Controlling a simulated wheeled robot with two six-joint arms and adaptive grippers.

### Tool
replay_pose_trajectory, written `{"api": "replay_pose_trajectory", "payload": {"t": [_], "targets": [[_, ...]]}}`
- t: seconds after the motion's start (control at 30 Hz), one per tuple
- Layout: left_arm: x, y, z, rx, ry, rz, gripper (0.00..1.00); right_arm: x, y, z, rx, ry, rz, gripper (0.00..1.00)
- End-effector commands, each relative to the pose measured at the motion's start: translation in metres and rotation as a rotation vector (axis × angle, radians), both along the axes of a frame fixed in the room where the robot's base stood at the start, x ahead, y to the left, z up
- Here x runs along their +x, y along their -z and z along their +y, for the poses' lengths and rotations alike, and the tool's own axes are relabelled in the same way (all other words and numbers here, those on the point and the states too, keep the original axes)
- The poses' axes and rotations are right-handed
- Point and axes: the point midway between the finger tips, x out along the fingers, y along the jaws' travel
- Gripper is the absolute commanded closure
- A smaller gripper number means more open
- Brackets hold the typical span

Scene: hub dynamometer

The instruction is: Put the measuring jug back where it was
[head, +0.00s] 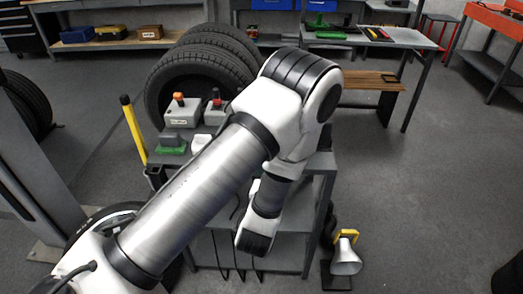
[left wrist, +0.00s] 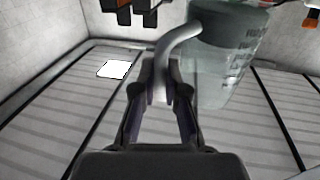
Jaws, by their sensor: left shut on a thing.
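The measuring jug (left wrist: 222,80) is a clear, grey-green vessel with dark markings, seen close up in the left wrist view. Its pale curved handle (left wrist: 178,40) comes down to the fingers of my left gripper (left wrist: 160,85), which is shut on it. The jug's body is to the right of the fingers, and its top runs out of the frame. In the head view my left arm reaches across the grey cart (head: 325,168); the jug and the fingertips cannot be made out there. My right gripper is in neither view.
Tyres (head: 195,75) stand behind. A yellow post (head: 133,128) is at left; a lamp (head: 345,258) is on the floor at right.

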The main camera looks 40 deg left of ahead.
Motion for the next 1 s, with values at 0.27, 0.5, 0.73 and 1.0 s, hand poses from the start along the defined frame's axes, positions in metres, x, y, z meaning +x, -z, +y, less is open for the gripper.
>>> {"api": "replay_pose_trajectory", "payload": {"t": [0.27, 0.5, 0.73, 1.0], "targets": [[0.055, 0.001, 0.047, -0.001, -0.007, -0.005, 1.00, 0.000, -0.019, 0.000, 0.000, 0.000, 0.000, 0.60], [0.103, 0.008, 0.083, 0.001, -0.002, -0.004, 1.00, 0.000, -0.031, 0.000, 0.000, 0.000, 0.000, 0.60], [0.114, 0.027, 0.090, 0.003, 0.003, 0.002, 1.00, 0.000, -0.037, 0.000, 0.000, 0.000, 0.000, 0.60], [0.113, 0.047, 0.090, 0.002, 0.001, -0.002, 1.00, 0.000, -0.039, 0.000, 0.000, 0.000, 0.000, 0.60]]}}
